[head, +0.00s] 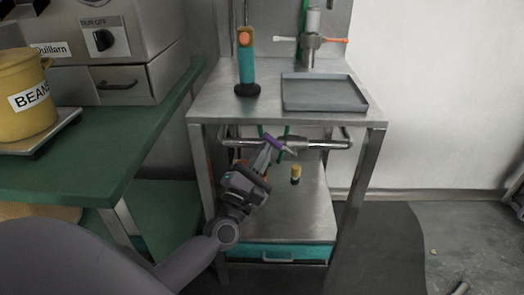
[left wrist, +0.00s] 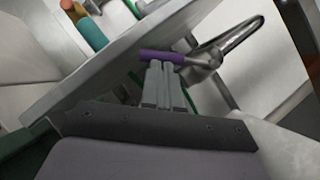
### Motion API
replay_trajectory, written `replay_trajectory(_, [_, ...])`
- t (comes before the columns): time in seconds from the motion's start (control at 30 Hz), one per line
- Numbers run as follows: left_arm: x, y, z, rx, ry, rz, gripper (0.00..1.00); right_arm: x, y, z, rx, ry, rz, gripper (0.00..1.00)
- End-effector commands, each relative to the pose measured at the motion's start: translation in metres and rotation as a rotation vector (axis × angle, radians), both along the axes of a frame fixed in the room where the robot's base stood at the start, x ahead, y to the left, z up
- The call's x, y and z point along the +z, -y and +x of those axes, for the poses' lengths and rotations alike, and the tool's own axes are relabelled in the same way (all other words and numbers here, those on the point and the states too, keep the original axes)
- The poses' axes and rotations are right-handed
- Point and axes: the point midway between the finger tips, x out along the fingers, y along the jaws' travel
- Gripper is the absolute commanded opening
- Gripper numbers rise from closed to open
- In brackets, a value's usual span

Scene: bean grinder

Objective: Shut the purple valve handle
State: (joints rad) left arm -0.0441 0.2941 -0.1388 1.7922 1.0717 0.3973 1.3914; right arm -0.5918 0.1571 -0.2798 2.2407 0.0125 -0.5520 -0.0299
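The purple valve handle (head: 271,141) is a short bar on the metal pipe under the steel table's front edge. In the left wrist view the purple handle (left wrist: 162,56) lies crosswise at my fingertips, joined at its right end to the metal valve. My left gripper (head: 262,157) reaches up to it from below. In the left wrist view the two fingers of my left gripper (left wrist: 158,72) are side by side and shut, with their tips at the handle, touching or very close. The handle is not seen between them. My right gripper is not in view.
The steel table (head: 215,103) holds a grey tray (head: 324,93) and a teal bottle-like tool (head: 247,75). A lower shelf (head: 300,218) has a small yellow-topped brush-like item (head: 296,174). A green counter (head: 75,165) stands at left. The floor at right is mostly clear.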

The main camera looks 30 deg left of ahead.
Motion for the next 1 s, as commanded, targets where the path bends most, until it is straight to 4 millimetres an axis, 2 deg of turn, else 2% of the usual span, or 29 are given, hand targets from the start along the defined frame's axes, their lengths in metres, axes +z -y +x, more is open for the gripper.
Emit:
replay_trajectory(0.03, [0.007,0.001,0.000,-0.001,-0.012,0.018,0.00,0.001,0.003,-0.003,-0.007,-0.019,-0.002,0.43])
replay_trajectory(0.23, [0.019,0.004,0.002,-0.002,-0.074,0.117,0.00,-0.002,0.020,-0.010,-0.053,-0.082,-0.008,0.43])
replay_trajectory(0.43, [0.031,0.009,0.006,-0.002,-0.155,0.249,0.00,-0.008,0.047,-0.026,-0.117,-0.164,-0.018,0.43])
replay_trajectory(0.6, [0.038,0.015,0.009,-0.001,-0.221,0.357,0.00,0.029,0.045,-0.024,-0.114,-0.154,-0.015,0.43])
replay_trajectory(0.8, [0.043,0.022,0.013,-0.002,-0.293,0.474,0.00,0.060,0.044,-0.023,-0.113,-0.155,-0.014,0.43])
replay_trajectory(1.0, [0.044,0.028,0.017,0.000,-0.352,0.570,0.00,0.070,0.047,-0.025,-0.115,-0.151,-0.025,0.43])
